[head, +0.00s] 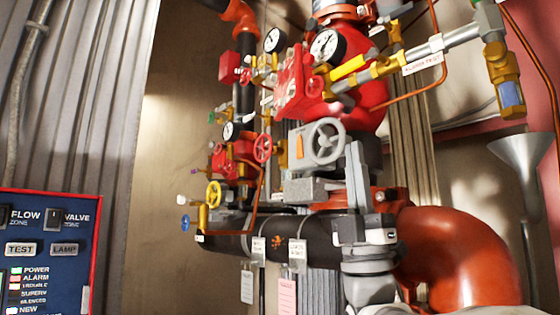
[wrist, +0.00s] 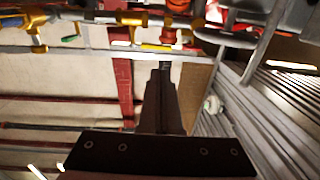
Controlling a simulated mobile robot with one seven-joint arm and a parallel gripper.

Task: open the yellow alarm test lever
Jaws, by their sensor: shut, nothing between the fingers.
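The yellow alarm test lever (head: 348,67) is at the upper middle of the head view. It lies along its pipe, slanting up to the right, beside a white tag (head: 423,64) reading "ALARM TEST". My gripper (head: 353,146) is below the lever, pointing up, in front of the riser pipes. Its fingers are shut with nothing between them and are apart from the lever. In the wrist view my gripper (wrist: 163,66) points toward a row of pipes and brass fittings. Small yellow and green handles show there, but I cannot tell which is the lever.
A grey handwheel (head: 326,142) is just left of my gripper. Pressure gauges (head: 327,46), red valves and thin copper tubes crowd the lever. A large orange pipe (head: 455,252) is at the lower right. A control panel (head: 45,250) stands at the lower left.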

